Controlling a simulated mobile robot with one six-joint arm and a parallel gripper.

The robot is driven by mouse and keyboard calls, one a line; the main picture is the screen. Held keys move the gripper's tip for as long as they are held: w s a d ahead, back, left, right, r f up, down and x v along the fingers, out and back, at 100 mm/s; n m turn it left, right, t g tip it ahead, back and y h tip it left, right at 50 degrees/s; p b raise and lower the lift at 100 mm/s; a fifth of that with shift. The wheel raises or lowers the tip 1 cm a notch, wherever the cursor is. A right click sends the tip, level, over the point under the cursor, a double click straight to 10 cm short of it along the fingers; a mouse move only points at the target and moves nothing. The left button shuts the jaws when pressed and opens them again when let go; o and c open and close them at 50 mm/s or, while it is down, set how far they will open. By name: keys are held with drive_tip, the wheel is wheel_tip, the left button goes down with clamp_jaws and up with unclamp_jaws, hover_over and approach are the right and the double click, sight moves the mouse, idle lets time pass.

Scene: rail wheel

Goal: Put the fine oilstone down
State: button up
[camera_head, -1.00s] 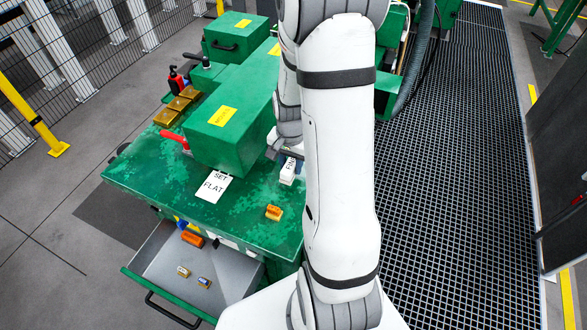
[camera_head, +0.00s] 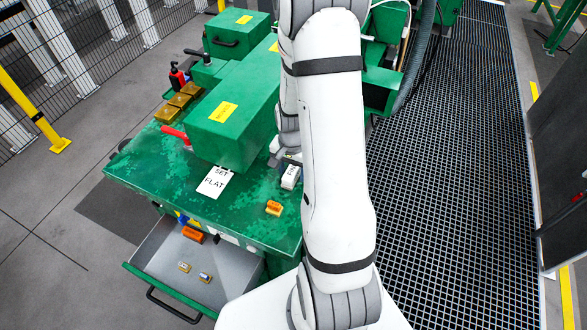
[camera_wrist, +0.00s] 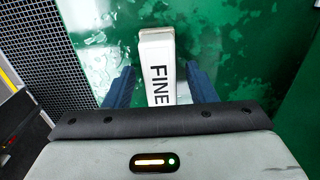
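The fine oilstone is a white block marked FINE (camera_head: 290,178). It sits on the green bench top (camera_head: 245,205), right of the SET FLAT card (camera_head: 215,182). In the wrist view the oilstone (camera_wrist: 157,62) lies between the two blue fingers of my gripper (camera_wrist: 157,85), with narrow gaps at its sides. The gripper looks open around it and not clamped. In the head view my arm hides part of my gripper (camera_head: 287,156), just behind the stone. The near end of the stone is hidden by the gripper body in the wrist view.
A large green housing (camera_head: 230,125) stands just left of my gripper. A small orange block (camera_head: 274,208) lies near the bench's front edge. An open drawer (camera_head: 165,262) holds several small items. Dark grating (camera_head: 450,180) covers the floor to the right.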

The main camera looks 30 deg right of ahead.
sight(292, 169)
wheel_tip(292, 169, up, 11)
drive_tip(key=s+a+r+n+t, duration=0.3)
drive_tip(key=s+a+r+n, duration=0.7)
drive_tip(key=s+r, duration=0.3)
drive_tip(key=shift+a+r+n+b, duration=0.3)
drive_tip(key=shift+a+r+b, duration=0.1)
drive_tip(key=shift+a+r, duration=0.5)
drive_tip(key=shift+f, duration=0.2)
drive_tip(key=shift+c, duration=0.5)
